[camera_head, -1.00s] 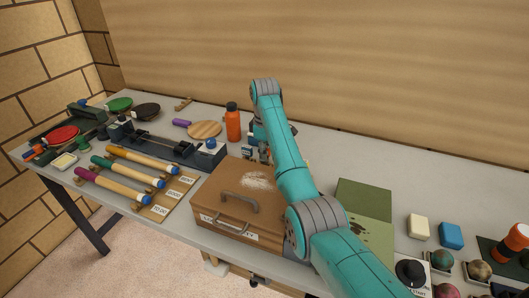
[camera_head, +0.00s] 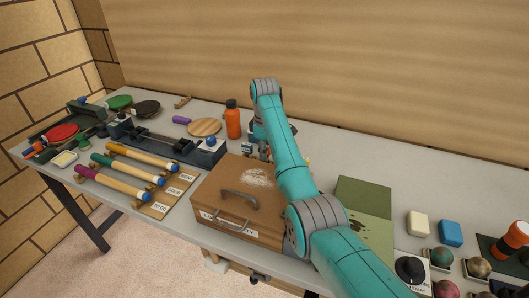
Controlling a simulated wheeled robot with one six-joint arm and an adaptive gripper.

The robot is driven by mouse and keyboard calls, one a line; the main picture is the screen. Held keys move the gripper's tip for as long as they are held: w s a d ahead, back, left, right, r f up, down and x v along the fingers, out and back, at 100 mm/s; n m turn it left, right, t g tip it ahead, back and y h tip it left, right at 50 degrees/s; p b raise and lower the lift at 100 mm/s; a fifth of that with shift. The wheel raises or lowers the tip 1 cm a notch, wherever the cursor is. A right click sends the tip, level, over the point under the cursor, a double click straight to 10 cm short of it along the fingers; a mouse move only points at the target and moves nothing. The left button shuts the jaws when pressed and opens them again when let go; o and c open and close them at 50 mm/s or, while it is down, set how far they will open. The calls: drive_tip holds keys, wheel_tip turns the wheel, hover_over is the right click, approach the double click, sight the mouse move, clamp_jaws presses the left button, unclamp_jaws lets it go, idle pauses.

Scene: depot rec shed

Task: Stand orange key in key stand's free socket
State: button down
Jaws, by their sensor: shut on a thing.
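My gripper (camera_head: 264,152) is small and dark, at the far end of my teal arm, just behind the brown case. The arm and the case's back edge hide much of it. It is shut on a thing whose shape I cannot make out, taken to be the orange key. No orange key shows clearly elsewhere. A small light label and dark block (camera_head: 247,147) stand just left of the gripper. A bit of something yellowish (camera_head: 307,161) shows right of the arm. I cannot tell whether either belongs to the key stand, and no free socket is visible.
The brown case (camera_head: 236,200) with a handle lies in front of the gripper. An orange bottle (camera_head: 233,121) stands close at left, beside a round wooden board (camera_head: 204,127). A green folder (camera_head: 363,205) lies right of the arm. The bench behind the arm is largely clear.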

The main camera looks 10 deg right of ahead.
drive_tip(key=shift+f, duration=0.5)
idle(0.4)
drive_tip(key=c, duration=1)
unclamp_jaws()
drive_tip(key=shift+c, duration=0.2)
